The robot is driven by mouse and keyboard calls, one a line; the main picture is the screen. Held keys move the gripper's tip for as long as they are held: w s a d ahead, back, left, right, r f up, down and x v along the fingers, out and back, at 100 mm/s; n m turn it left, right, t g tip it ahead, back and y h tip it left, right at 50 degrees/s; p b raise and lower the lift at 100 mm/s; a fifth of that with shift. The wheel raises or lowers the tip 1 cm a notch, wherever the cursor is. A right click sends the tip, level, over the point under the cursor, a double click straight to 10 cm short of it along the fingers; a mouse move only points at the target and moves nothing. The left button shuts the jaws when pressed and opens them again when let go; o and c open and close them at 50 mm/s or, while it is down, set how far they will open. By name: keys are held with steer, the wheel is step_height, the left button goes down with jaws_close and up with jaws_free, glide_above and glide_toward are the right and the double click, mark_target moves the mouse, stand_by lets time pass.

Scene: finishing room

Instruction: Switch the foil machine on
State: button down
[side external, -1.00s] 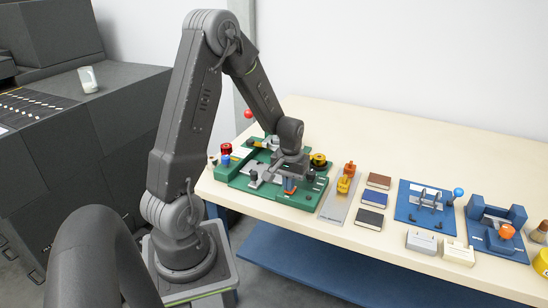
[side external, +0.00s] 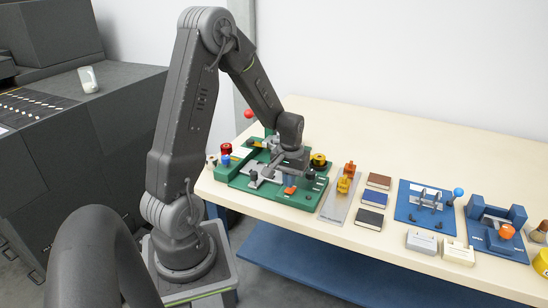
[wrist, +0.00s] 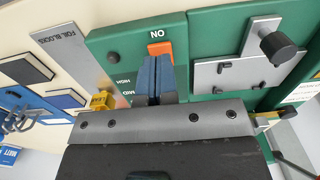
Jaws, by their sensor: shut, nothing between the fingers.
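The green foil machine (side external: 306,200) stands at the left end of the bench. Its orange switch (side external: 290,190) is on the front block and also shows in the wrist view (wrist: 160,48), beside a label reading ON, upside down there. My gripper (side external: 290,179) is shut and empty, pointing down over this block. In the wrist view its blue-grey fingertips (wrist: 153,62) are right at the near edge of the switch and hide part of it. I cannot tell whether they touch it or which way the switch is tilted.
A grey plate with a black knob (wrist: 277,46) is on the machine near the switch. A grey foil block strip (side external: 336,208) with yellow and orange pieces lies to the right, then several small books and blue fixtures (side external: 420,207). The back of the bench is clear.

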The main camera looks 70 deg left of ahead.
mark_target(289, 191)
steer(key=shift+r, duration=2.5)
steer(key=shift+d+r, duration=0.1)
steer(key=s+d+r+m+t, duration=0.25)
steer(key=d+r+m, duration=0.25)
steer(key=d+r, duration=0.6)
steer(key=s+d+r+m+t, duration=0.3)
steer(key=s+d, duration=0.4)
steer(key=d, duration=0.3)
steer(key=shift+s+d+r+m, duration=0.15)
steer(key=shift+s+r+m, duration=0.2)
steer(key=shift+r+m, duration=0.15)
